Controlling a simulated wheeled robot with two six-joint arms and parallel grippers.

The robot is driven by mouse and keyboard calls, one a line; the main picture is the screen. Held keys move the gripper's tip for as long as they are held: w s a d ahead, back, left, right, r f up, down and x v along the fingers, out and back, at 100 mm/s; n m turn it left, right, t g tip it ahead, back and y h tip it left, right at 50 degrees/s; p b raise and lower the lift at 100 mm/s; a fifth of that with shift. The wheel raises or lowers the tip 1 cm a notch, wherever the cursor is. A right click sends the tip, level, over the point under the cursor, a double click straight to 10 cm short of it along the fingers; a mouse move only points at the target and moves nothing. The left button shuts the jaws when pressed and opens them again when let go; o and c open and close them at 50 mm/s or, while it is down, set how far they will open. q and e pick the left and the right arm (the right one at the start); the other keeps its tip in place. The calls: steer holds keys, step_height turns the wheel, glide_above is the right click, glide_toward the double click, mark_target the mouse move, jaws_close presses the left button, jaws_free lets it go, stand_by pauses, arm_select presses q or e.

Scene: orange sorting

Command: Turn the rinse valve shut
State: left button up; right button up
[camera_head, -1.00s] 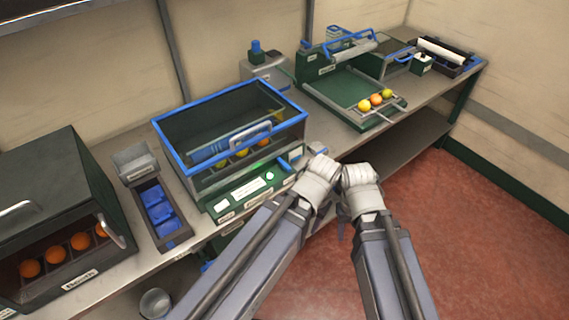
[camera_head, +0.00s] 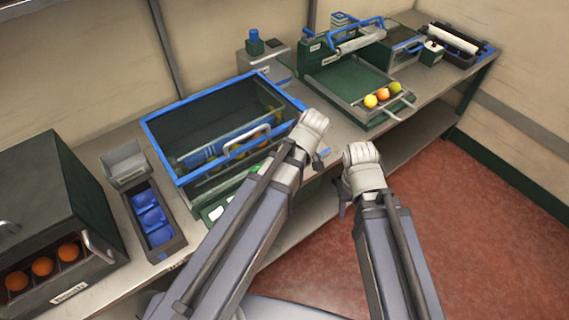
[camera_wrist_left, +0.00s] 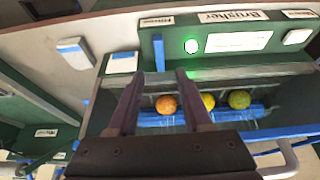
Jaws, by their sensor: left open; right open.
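The brusher station (camera_head: 225,122) is a dark green box with a blue rim. I cannot make out a label reading rinse valve. A grey box with a blue knob (camera_head: 254,41) stands behind the brusher. In the left wrist view, a small grey fitting (camera_wrist_left: 75,53) lies beside the brusher panel (camera_wrist_left: 240,42); I cannot tell which part is the valve. My left gripper (camera_wrist_left: 159,78) is open and empty over the brusher's front, with fruit visible beyond its fingers. In the head view its wrist hides it. My right gripper (camera_head: 343,203) is open in front of the bench, mostly hidden.
Orange and yellow fruit (camera_head: 383,95) sit on the green tray station at right. A dark cabinet with oranges (camera_head: 42,266) and a bin of blue items (camera_head: 152,218) stand at left. The floor right of the bench is clear.

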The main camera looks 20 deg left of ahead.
arm_select(q)
steer(key=b+x, duration=0.7)
steer(key=x, duration=0.1)
steer(key=shift+r, duration=0.15)
jaws_close()
stand_by(0.3)
